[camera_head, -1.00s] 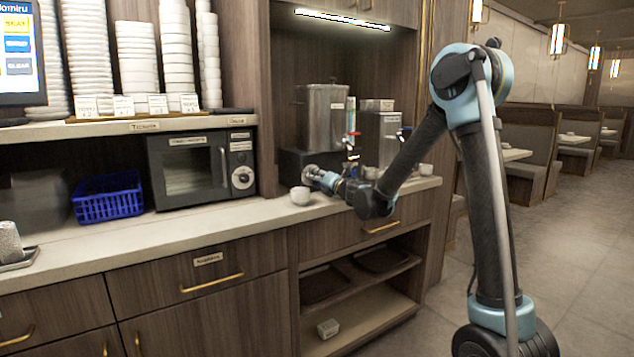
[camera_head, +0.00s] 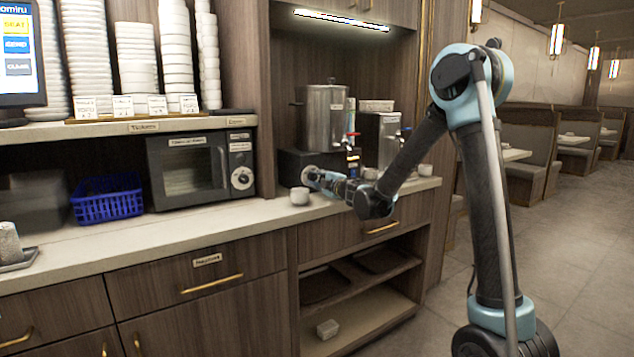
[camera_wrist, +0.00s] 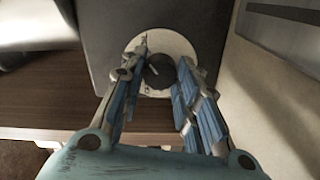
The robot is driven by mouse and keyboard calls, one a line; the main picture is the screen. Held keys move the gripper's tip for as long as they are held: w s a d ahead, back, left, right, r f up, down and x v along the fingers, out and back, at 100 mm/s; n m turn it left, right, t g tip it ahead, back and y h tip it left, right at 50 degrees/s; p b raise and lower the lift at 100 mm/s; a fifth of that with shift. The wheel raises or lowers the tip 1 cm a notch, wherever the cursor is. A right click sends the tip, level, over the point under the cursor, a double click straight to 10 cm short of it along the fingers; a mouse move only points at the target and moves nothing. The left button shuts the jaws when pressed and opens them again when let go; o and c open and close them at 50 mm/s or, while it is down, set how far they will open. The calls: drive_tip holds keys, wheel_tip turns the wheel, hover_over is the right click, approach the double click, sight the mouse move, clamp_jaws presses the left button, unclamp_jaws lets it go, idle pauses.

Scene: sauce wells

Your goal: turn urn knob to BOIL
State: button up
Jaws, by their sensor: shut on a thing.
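The steel urn (camera_head: 325,112) stands on a black base (camera_head: 290,166) at the back of the counter. Its round pale dial (camera_wrist: 140,82) has a dark knob (camera_wrist: 159,72) in the middle with a light pointer mark. The dial's lettering is too small to read. My gripper (camera_head: 318,178) reaches the front of the base. In the wrist view, my gripper (camera_wrist: 163,62) has one finger on each side of the knob and is shut on it. In the head view the gripper hides most of the dial.
A white cup (camera_head: 299,196) stands on the counter just left of and below my gripper. A second steel dispenser (camera_head: 378,138) is to the right, with a small cup (camera_head: 425,170) near it. A red-handled tap (camera_head: 352,135) is above my gripper.

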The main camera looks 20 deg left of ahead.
drive_tip(key=shift+s+m, duration=0.1)
drive_tip(key=shift+m, duration=1.5)
drive_tip(key=o, duration=1.1)
drive_tip(key=v, duration=1.2)
drive_tip(key=shift+f, duration=0.1)
drive_tip(key=shift+w+d+m, duration=0.1)
drive_tip(key=shift+w+m, duration=0.15)
drive_tip(key=shift+m, duration=0.05)
